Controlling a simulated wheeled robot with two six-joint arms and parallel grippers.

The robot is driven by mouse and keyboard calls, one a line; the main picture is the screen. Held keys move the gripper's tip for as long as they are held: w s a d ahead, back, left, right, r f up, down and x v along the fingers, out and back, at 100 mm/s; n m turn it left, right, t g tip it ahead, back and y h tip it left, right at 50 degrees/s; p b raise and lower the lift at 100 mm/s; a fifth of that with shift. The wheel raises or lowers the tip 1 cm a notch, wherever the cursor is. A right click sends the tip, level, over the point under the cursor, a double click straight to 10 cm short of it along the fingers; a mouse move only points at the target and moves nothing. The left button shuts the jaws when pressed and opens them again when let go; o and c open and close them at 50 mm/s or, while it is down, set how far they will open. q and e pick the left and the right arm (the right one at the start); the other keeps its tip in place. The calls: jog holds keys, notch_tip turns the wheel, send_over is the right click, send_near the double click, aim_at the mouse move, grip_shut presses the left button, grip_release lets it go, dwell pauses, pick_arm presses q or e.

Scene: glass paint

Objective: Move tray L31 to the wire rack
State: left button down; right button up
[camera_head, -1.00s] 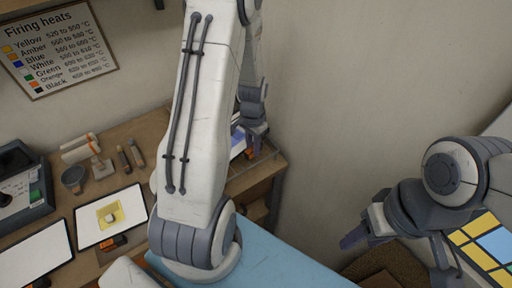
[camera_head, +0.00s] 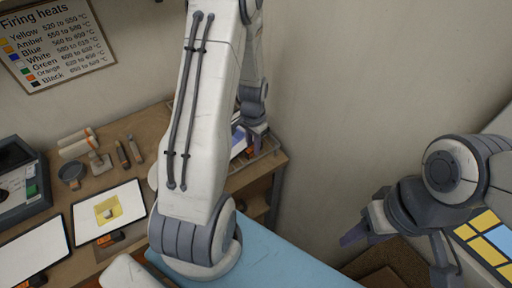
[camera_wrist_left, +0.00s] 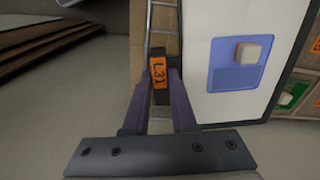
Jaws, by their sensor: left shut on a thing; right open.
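Tray L31 is a white panel with a dark rim, showing large in the left wrist view (camera_wrist_left: 224,100). A blue glass piece (camera_wrist_left: 222,78) with a small pale block (camera_wrist_left: 248,52) lies on it. My left gripper (camera_wrist_left: 160,78) is shut on its dark tab, which bears the orange L31 label. In the head view this gripper (camera_head: 254,138) is at the bench's right end, and my arm hides most of the tray (camera_head: 238,143). The wire rack (camera_wrist_left: 148,32) shows as metal wires beside the tray; I cannot tell whether they touch. My right gripper (camera_head: 400,252) is open and empty.
Another tray (camera_head: 92,228) with yellow glass and a plain white tray (camera_head: 30,255) lie at the bench's left. A cup (camera_head: 72,172) and tools (camera_head: 128,152) stand behind. A blue surface (camera_head: 270,265) is in front. A wall rises behind.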

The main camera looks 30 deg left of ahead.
dwell(0.3)
pick_arm(q)
jog(key=c, duration=0.6)
grip_release()
jog(key=shift+c, duration=0.2)
notch_tip(320, 180, up, 4)
jog(key=p, duration=0.3)
jog(key=shift+w+f, duration=0.15)
jog(key=shift+r+p, duration=1.5)
jog(key=shift+r, duration=0.25)
jog(key=shift+f, duration=0.1)
